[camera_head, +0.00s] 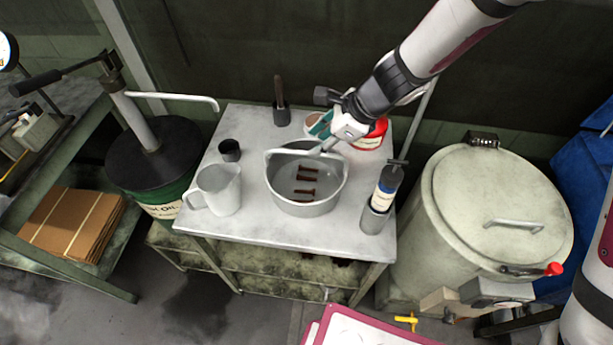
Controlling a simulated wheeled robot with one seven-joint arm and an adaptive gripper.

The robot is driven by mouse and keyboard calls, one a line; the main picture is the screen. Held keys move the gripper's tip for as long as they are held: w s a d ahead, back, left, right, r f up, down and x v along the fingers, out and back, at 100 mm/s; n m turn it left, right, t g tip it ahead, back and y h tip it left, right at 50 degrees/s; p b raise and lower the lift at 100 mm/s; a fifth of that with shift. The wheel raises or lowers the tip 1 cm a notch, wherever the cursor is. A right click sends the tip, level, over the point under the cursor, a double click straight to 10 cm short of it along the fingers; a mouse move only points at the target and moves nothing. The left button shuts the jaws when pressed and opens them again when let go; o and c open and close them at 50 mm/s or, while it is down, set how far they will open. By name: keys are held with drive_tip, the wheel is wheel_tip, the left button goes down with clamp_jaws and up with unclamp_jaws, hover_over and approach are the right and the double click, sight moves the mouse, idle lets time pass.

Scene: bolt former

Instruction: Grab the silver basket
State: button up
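The silver basket (306,207) is a round metal bowl with an arched handle (290,153). It stands upright on the grey-white table (260,226), and several dark red bolts (306,182) lie inside it. My gripper (326,147) reaches in from the upper right and is at the top of the basket, by the right part of the handle. The fingertips are small and partly hidden, so I cannot tell whether they touch or enclose the handle.
A white pitcher (220,190) and a black cup (229,150) stand left of the basket. A bottle in a holder (378,203) stands right. A red container (372,137) and a dark-handled tool (281,105) are behind. A large lidded drum (500,205) is beyond the table's right side.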

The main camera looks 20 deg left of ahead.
sight(307, 152)
drive_tip(key=shift+x, duration=3.5)
drive_tip(key=shift+s+d, duration=0.1)
drive_tip(key=shift+d, duration=0.05)
